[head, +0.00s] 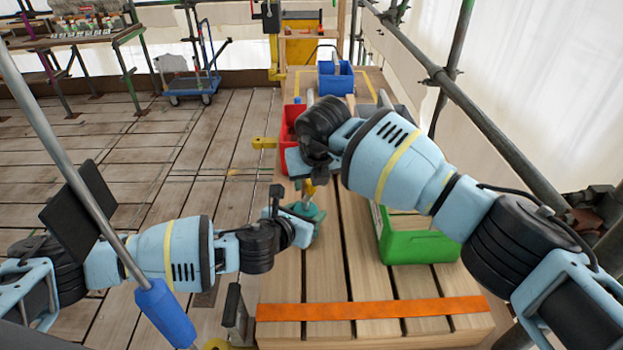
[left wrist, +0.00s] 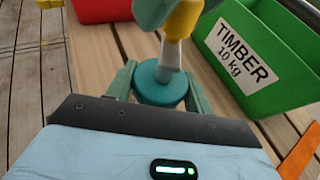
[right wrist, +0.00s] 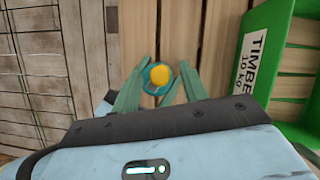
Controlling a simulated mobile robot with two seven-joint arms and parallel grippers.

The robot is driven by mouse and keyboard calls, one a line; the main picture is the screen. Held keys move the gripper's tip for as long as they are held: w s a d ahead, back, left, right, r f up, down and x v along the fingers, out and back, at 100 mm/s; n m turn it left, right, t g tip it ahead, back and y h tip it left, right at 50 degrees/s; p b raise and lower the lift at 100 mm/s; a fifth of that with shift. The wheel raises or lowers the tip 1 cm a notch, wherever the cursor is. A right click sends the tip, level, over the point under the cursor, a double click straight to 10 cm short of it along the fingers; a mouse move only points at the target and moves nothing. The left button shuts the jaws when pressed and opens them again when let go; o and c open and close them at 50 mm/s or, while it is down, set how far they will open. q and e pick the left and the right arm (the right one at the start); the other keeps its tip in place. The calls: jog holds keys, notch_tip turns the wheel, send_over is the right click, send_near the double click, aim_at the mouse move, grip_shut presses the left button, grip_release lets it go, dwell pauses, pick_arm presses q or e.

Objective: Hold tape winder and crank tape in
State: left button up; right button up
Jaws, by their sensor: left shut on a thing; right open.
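The tape winder (left wrist: 158,84) is a round teal body with a grey shaft and a yellow crank knob (left wrist: 184,18) on top. My left gripper (left wrist: 160,88) is shut on the winder's body, one finger on each side, above the wooden bench. In the head view the winder (head: 317,214) is partly covered by my left gripper (head: 308,218). My right gripper (right wrist: 160,76) is open above the winder, with the yellow knob (right wrist: 160,76) between its fingers. I cannot tell whether a finger touches the knob. In the head view the right fingers are mostly hidden by the wrist.
A green timber crate (head: 420,248) stands on the bench to the right. A red bin (head: 291,153) and a blue bin (head: 335,80) stand farther back. An orange strip (head: 370,309) crosses the bench's near end. Scaffold poles (head: 480,110) run along the right.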

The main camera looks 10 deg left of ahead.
jog(key=shift+c, duration=0.2)
grip_shut()
jog(key=shift+s+d+m+t+h, duration=0.1)
jog(key=shift+m+h, duration=0.25)
jog(key=shift+m, duration=0.6)
jog(key=shift+s+d+m+t+h, duration=0.15)
jog(key=shift+m+h, duration=0.25)
jog(key=shift+m, duration=0.6)
jog(key=shift+s+d+m+t+h, duration=0.1)
jog(key=shift+m+h, duration=0.25)
jog(key=shift+m, duration=0.6)
jog(key=shift+o, duration=0.2)
grip_release()
